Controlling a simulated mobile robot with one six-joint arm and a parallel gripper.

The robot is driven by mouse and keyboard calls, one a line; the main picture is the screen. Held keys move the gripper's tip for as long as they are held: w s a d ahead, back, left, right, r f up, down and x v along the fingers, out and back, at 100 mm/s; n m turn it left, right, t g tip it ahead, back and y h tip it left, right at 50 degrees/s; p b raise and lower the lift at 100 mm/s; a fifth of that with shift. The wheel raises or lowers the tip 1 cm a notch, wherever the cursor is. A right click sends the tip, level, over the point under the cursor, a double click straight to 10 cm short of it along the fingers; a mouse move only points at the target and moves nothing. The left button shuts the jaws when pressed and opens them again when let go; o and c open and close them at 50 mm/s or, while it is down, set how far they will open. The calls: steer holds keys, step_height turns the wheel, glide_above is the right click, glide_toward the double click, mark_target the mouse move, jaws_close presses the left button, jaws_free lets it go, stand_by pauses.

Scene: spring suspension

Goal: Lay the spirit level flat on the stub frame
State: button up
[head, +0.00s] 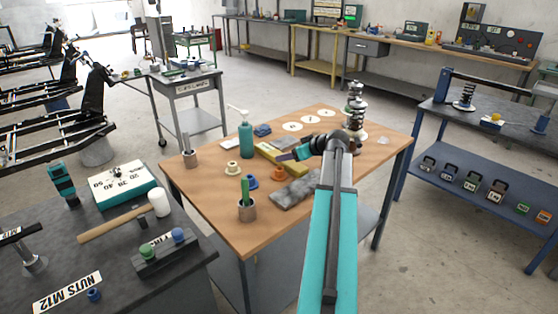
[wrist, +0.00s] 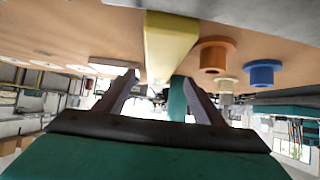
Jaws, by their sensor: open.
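The spirit level, a yellow bar (head: 268,152), lies on the wooden table (head: 215,192). In the wrist view the yellow bar (wrist: 170,42) is ahead of and between my two fingers. My gripper (head: 292,154) is low over the table near the bar's middle, partly covering it in the head view. In the wrist view my gripper (wrist: 162,85) has its fingers apart, with nothing clearly held between them. Black frames (head: 85,115) stand at the far left; I cannot tell for sure which is the stub frame.
Orange (head: 278,174) and blue (head: 251,182) bushings and a cream one (head: 232,168) sit near the bar. A grey slab (head: 290,195) lies in front. A teal pump bottle (head: 246,138) and a coil-spring assembly (head: 355,115) stand tall on the table.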

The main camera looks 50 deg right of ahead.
steer(key=shift+p+x, duration=0.35)
steer(key=shift+x, duration=2.25)
steer(key=shift+r, duration=0.15)
steer(key=shift+c, duration=0.5)
steer(key=c, duration=1.4)
steer(key=shift+w+r, duration=0.1)
steer(key=shift+r, duration=0.05)
step_height(320, 180, up, 18)
steer(key=shift+f+b, duration=0.1)
steer(key=shift+b, duration=0.2)
